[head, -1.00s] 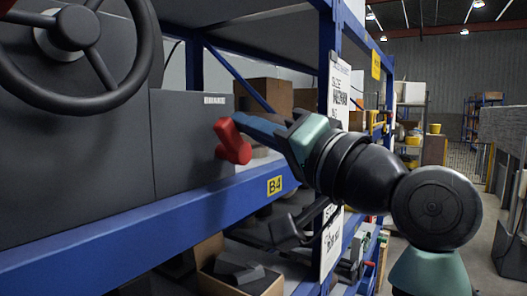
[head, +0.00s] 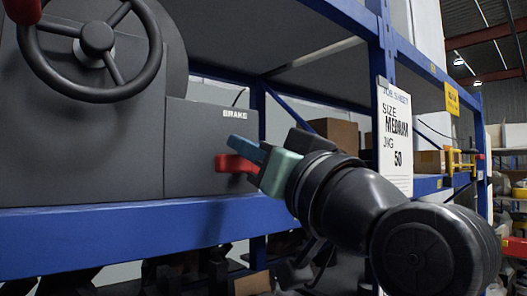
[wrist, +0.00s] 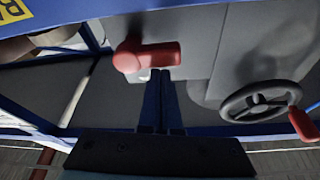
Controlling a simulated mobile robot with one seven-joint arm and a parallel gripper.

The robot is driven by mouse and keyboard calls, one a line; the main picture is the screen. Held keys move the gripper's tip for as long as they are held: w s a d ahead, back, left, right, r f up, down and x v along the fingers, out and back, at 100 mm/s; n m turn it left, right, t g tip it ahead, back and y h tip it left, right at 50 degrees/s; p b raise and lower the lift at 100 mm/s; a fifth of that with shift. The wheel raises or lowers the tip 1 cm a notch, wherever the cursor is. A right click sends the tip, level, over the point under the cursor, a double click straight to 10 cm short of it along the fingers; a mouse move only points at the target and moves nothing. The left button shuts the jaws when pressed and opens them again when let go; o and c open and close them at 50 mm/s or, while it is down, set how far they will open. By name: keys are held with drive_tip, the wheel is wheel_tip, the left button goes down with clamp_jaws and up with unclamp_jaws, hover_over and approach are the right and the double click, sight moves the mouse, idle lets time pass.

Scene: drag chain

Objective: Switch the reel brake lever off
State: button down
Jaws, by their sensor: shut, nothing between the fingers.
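The red brake lever (head: 235,163) sits on the front of the dark grey housing (head: 200,145), below a white BRAKE label (head: 236,114). My gripper (head: 238,146) is shut and empty, its blue fingertips just above the lever and partly in front of it. In the wrist view the lever (wrist: 150,56) appears as a red bar with a rounded end, and the closed fingers (wrist: 158,85) reach up to its near edge. Whether they touch it I cannot tell.
A black handwheel (head: 97,38) is on the housing's upper left. A blue shelf beam (head: 120,235) runs below the lever. A blue upright (head: 387,60) and a job sheet (head: 396,135) stand behind my arm on the right.

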idle(0.8)
wheel_tip(320, 180, up, 4)
drive_tip(key=p, duration=0.4)
drive_tip(key=b+v, duration=0.4)
drive_tip(key=v, duration=0.6)
drive_tip(key=shift+w+d+f, duration=0.15)
drive_tip(key=shift+d+f, duration=0.05)
drive_tip(key=s+a+f+m+t+h, duration=0.2)
drive_tip(key=s+f+m+t+h, duration=0.2)
drive_tip(key=s+t+h, duration=0.3)
drive_tip(key=t+h, duration=0.2)
drive_tip(key=h, duration=0.3)
drive_tip(key=shift+s+a, duration=0.2)
drive_tip(key=shift+a, duration=0.2)
